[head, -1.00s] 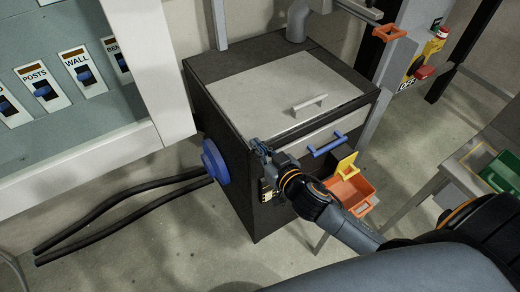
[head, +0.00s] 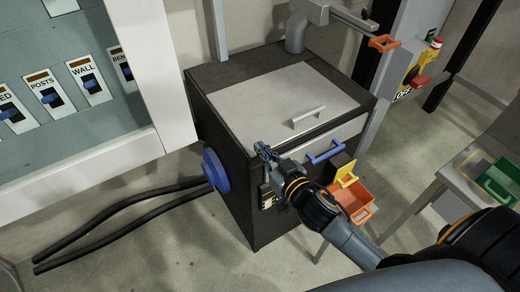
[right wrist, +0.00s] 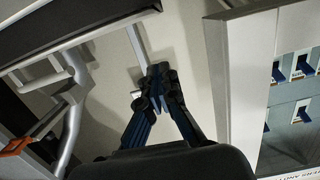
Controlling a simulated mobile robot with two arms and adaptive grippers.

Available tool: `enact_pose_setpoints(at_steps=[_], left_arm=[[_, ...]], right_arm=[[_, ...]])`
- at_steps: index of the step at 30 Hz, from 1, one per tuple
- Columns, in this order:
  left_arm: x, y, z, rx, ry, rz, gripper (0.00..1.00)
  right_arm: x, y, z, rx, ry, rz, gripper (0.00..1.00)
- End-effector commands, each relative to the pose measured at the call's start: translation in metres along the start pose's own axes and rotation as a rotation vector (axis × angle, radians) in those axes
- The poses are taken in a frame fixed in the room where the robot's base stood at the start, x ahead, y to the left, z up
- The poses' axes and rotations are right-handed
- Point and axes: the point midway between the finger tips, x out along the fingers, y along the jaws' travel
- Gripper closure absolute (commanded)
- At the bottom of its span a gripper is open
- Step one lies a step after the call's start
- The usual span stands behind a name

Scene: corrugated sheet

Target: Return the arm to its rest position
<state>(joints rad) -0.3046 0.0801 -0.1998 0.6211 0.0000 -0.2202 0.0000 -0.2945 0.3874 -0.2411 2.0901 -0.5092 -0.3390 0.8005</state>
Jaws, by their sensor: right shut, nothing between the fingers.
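My right gripper (head: 264,150) is shut and empty. In the head view it appears in front of the dark cabinet (head: 235,190), near the cabinet's front corner and left of the blue handle (head: 325,152). My right arm reaches in from the lower right. In the right wrist view the fingers of the right gripper (right wrist: 160,72) are together with nothing between them. My left gripper is not in view.
A blue round wheel (head: 215,170) is on the cabinet's left side, with black hoses (head: 110,220) on the floor. An orange bin (head: 352,200) with a yellow flap (head: 346,174) is right of the gripper. A switch panel (head: 60,85) stands at left.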

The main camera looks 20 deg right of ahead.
Motion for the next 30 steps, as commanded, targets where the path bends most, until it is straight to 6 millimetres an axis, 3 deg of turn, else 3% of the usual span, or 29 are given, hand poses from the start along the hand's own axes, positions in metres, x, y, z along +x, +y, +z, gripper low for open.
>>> enact_pose_setpoints(at_steps=[3,10,15,23,26,29,30], left_arm=[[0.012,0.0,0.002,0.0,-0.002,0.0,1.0],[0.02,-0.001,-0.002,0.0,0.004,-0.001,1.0],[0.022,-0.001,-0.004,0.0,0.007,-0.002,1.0],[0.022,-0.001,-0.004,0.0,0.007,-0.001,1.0],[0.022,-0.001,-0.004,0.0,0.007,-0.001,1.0],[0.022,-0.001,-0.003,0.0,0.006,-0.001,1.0],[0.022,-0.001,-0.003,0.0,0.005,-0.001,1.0]], right_arm=[[-0.029,-0.001,0.006,0.002,-0.008,0.0,1.0],[-0.066,-0.001,0.0,0.001,-0.007,0.001,1.0],[-0.079,0.0,-0.004,0.001,-0.005,0.001,1.0],[-0.082,0.0,-0.002,-0.001,-0.009,0.002,1.0],[-0.077,0.005,0.019,-0.005,-0.047,0.013,1.0],[-0.069,0.014,0.068,-0.018,-0.135,0.034,1.0],[-0.067,0.019,0.095,-0.025,-0.182,0.044,1.0]])
